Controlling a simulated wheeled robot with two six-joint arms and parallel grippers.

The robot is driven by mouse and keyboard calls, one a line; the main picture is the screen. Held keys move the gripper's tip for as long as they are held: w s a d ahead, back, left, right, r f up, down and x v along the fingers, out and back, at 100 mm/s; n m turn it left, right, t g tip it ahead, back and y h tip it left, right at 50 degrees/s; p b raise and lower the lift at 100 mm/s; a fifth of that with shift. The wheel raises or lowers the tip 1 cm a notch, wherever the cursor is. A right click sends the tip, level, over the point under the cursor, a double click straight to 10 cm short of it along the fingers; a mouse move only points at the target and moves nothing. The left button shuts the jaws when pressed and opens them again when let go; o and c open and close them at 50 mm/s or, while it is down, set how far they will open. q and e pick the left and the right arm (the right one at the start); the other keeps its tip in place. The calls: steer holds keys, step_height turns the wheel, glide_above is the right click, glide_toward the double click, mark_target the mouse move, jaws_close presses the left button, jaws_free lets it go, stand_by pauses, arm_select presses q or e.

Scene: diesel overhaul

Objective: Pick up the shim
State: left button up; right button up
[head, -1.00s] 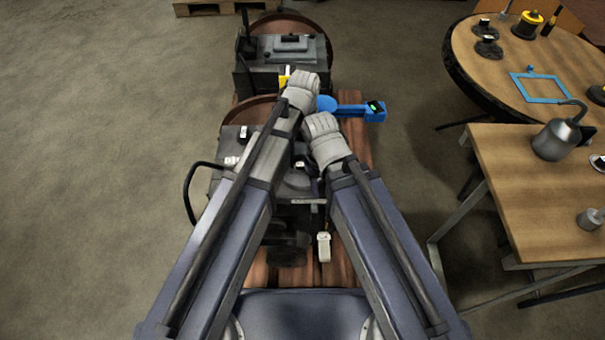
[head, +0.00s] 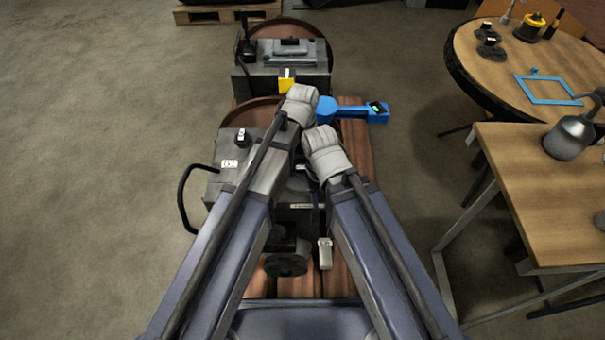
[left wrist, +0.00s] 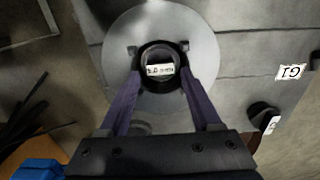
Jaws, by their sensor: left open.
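In the left wrist view a small dark ring (left wrist: 143,61) with a pale printed label (left wrist: 160,70) in its middle sits at the centre of a round grey disc (left wrist: 201,40). The ring seems to be the shim, but the label is too small to read. My left gripper (left wrist: 161,78) is open, with one purple finger on each side of the ring; whether they touch it I cannot tell. In the head view my left wrist (head: 298,108) is over the engine block and hides the ring. My right wrist is beside it, with its fingers hidden.
A grey engine block (head: 212,178) with a side handle stands on wooden planks (head: 357,150); a second block (head: 275,82) stands behind. A blue tool (head: 350,112) and a yellow piece (head: 287,86) lie close to my wrists. Wooden tables (head: 545,185) stand at the right.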

mark_target(303, 167)
arm_select(q)
step_height(303, 167, down, 3)
steer(key=shift+f+b, duration=0.1)
steer(key=shift+b, duration=0.95)
steer(key=shift+r, duration=0.2)
arm_select(e)
step_height(303, 167, down, 3)
steer(key=shift+r, duration=0.1)
arm_select(q)
steer(key=shift+c, duration=0.2)
jaws_close()
